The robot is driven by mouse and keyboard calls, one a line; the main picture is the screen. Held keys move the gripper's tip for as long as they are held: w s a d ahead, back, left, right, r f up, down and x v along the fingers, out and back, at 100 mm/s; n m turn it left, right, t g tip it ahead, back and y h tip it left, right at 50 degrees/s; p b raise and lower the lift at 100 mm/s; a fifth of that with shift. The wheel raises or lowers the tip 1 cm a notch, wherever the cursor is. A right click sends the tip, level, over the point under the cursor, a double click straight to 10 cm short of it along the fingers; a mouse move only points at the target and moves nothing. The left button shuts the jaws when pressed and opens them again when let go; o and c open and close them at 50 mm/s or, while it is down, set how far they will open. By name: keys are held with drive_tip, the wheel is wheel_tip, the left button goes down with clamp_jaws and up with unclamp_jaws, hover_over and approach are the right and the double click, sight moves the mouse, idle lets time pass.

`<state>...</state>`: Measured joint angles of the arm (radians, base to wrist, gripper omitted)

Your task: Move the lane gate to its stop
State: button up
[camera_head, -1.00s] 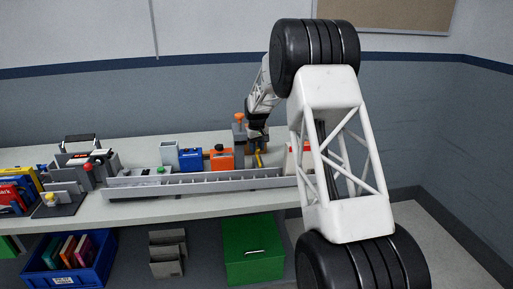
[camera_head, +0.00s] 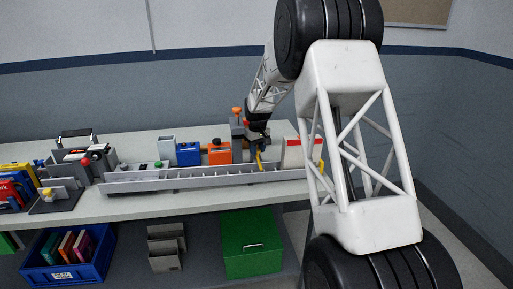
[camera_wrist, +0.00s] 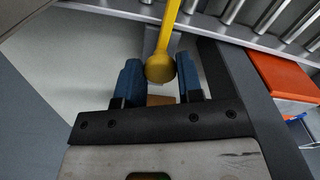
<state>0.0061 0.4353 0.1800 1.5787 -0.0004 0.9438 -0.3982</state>
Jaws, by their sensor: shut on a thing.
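The lane gate shows as a yellow bar (camera_head: 259,161) at the right part of the grey slatted lane (camera_head: 200,180) in the head view. In the wrist view the yellow bar (camera_wrist: 169,30) runs up the picture from a round yellow end. My gripper (camera_wrist: 160,73) has its two blue pads on either side of that round end and is shut on it. In the head view my gripper (camera_head: 257,143) reaches down over the back of the lane. Its fingertips are small there. I cannot make out a stop for the gate.
An orange box (camera_head: 219,153) and a blue box (camera_head: 188,154) stand behind the lane, left of my gripper. A red and white box (camera_head: 291,152) stands to the right. A grey post with an orange knob (camera_head: 236,112) is close to my gripper's left.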

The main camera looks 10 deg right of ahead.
drive_tip(key=shift+s+a+f, duration=0.1)
drive_tip(key=shift+s, duration=0.05)
drive_tip(key=o, duration=0.9)
drive_tip(key=shift+r, duration=3.95)
drive_tip(key=shift+r, duration=0.1)
